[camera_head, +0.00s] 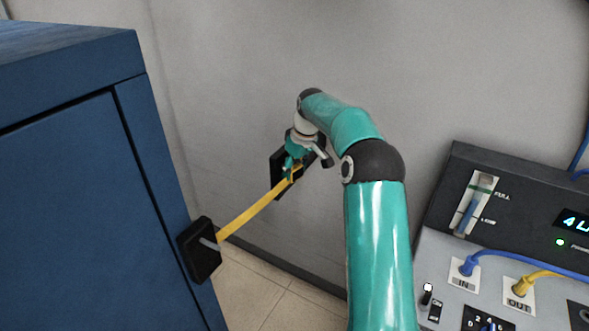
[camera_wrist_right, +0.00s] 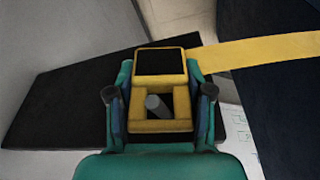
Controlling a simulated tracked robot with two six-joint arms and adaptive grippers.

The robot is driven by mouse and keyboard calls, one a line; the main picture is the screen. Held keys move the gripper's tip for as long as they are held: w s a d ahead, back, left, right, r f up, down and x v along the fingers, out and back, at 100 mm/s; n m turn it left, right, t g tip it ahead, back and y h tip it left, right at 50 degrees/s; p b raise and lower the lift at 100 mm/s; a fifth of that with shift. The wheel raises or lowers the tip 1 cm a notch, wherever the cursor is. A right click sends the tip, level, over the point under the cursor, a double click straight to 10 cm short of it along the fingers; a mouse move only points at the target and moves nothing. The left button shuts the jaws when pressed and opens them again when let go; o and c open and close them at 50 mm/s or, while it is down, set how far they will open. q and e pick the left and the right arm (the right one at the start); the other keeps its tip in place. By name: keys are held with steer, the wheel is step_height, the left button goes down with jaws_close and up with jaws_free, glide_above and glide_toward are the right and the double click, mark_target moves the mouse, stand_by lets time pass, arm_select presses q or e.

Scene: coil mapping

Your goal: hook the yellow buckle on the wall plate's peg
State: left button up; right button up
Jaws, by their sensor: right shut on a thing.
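The yellow buckle (camera_wrist_right: 180,105) is a frame with openings, held between the fingers of my right gripper (camera_wrist_right: 159,97). In the head view the right gripper (camera_head: 293,166) is at the black wall plate (camera_head: 278,172), partly hiding it. The plate (camera_wrist_right: 62,100) lies behind the buckle in the wrist view. The grey peg (camera_wrist_right: 157,106) shows inside the buckle's lower opening; how deep it goes through I cannot tell. A yellow strap (camera_head: 250,213) runs from the buckle to a black box on the cabinet. My left gripper is not in view.
A blue cabinet (camera_head: 60,190) stands at the left, with the black strap box (camera_head: 199,262) on its side. A grey and black console (camera_head: 455,290) with blue and yellow cables is at the lower right. Bare wall surrounds the plate.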

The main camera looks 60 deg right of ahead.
steer(key=shift+w+a+f, duration=0.1)
steer(key=shift+w, duration=0.05)
steer(key=o, duration=1.2)
steer(key=shift+w, duration=0.1)
steer(key=shift+o, duration=0.2)
steer(key=shift+r, duration=0.25)
